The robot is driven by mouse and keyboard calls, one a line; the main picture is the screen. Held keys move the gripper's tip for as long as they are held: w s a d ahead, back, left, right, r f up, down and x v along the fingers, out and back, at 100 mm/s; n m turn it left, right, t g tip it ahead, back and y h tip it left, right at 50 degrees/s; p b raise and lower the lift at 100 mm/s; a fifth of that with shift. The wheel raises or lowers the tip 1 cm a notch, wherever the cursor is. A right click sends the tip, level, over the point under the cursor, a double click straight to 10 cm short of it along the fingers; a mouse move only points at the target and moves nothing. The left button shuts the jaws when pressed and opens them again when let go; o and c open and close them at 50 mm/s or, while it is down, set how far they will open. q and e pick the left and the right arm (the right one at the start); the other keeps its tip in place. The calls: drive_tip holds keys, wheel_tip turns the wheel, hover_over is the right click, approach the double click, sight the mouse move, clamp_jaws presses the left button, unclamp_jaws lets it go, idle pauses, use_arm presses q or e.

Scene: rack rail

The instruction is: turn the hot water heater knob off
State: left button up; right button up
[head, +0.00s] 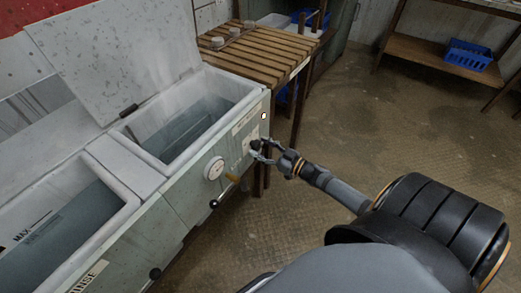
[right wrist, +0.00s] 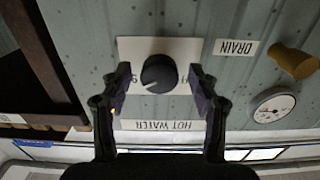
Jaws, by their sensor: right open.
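The hot water knob (right wrist: 159,73) is round and black, with a pale pointer mark toward its lower left in the right wrist view. It sits on a white plate (right wrist: 128,48) above an upside-down HOT WATER label (right wrist: 163,125). My right gripper (right wrist: 156,80) is open, one finger on each side of the knob, with a visible gap on both sides. The fingers partly cover the plate's lettering. In the head view the right gripper (head: 258,151) reaches the front panel of the sink unit, where the knob is small and partly hidden. My left gripper is out of view.
A white gauge (head: 214,168) and a brass drain handle (head: 233,178) are left of the gripper. A small pale light (head: 263,116) is above it. A slatted wooden table (head: 262,52) stands beyond the unit. The floor at right is clear.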

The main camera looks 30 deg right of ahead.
drive_tip(key=shift+w+a, duration=0.1)
drive_tip(key=shift+w, duration=0.15)
drive_tip(key=c, duration=1.2)
